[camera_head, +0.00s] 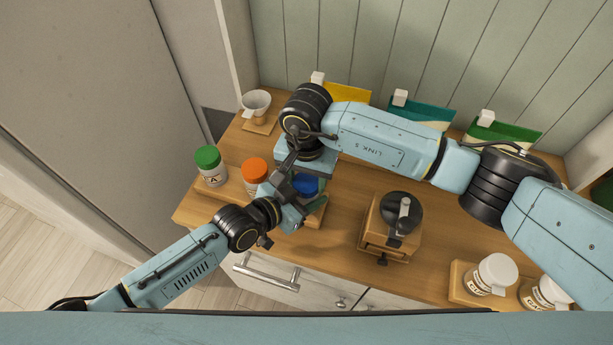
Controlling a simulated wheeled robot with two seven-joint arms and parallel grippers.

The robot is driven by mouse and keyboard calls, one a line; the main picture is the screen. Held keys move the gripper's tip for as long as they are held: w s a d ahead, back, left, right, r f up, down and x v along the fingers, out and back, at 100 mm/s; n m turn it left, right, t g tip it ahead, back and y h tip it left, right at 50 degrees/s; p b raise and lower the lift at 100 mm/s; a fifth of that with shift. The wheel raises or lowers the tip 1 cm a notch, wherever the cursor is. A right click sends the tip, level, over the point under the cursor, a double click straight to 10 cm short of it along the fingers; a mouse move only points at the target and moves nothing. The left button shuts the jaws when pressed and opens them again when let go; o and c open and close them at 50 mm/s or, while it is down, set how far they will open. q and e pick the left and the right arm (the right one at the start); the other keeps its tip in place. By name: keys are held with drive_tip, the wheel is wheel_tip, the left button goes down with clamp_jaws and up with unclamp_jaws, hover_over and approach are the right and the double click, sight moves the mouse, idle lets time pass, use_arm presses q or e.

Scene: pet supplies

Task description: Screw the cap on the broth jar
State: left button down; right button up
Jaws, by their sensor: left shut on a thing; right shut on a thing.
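A blue cap (306,184) is partly visible between my two grippers, above the right part of the low wooden board (228,196). My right gripper (312,182) points down from above and is shut on the blue cap. My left gripper (308,206) comes in low from the left and is shut on the jar below the cap, which I take to be the broth jar. The jar's body is mostly hidden by the grippers. I cannot tell whether the cap sits on the jar's rim or just above it.
A green-capped jar (210,166) and an orange-capped jar (255,175) stand left of my grippers. A white cup (257,102) is behind. A wooden grinder-like box (393,222) and white-capped jars (492,273) are to the right. Yellow (348,94) and green (505,131) packs line the back.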

drive_tip(key=m, duration=1.3)
drive_tip(key=o, duration=1.1)
drive_tip(key=shift+r, duration=2.2)
drive_tip(key=shift+c, duration=0.5)
